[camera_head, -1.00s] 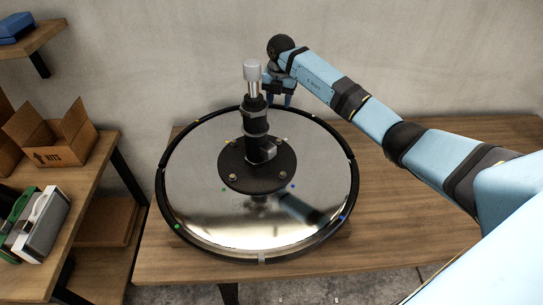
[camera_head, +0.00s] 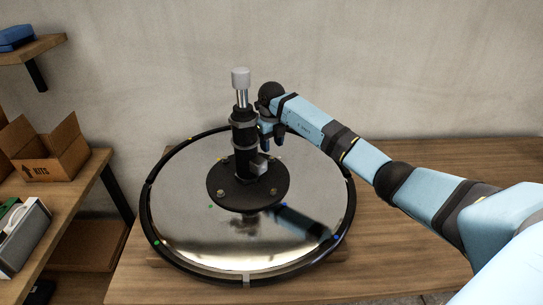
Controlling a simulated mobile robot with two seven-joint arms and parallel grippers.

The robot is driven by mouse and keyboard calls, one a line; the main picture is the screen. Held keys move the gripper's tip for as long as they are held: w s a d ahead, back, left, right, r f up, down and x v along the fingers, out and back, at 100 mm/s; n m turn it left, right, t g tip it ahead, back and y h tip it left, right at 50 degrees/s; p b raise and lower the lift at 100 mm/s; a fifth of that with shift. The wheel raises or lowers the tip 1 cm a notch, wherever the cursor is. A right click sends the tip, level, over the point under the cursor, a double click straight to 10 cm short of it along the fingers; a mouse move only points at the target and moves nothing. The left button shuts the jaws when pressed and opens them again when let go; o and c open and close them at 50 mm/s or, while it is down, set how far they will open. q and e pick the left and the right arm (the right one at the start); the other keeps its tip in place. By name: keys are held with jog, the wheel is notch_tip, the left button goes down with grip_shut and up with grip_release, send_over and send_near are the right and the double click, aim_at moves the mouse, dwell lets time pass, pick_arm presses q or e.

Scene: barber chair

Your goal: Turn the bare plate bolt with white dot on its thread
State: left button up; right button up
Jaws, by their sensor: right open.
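A black round plate (camera_head: 248,203) lies at the centre of a large mirror-like disc (camera_head: 190,225). Two silver bolts show on its front part, a left bolt (camera_head: 220,191) and a right bolt (camera_head: 273,191). I cannot make out a white dot on either thread. The plate's far side is partly hidden by the black column (camera_head: 244,135) with its silver top. My right gripper (camera_head: 272,135) is open and empty, pointing down just right of the column, above the plate's far right side. My left gripper is not in view.
The disc has a black rim (camera_head: 352,205) with coloured dots and rests on a wooden table (camera_head: 400,245). A side lever (camera_head: 258,167) sticks out of the column. Shelves with a cardboard box (camera_head: 50,150) stand at left. The table's right side is clear.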

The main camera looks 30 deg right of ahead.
aim_at(272, 158)
notch_tip(272, 158, down, 5)
jog(key=shift+r, duration=0.1)
dwell(0.3)
grip_shut()
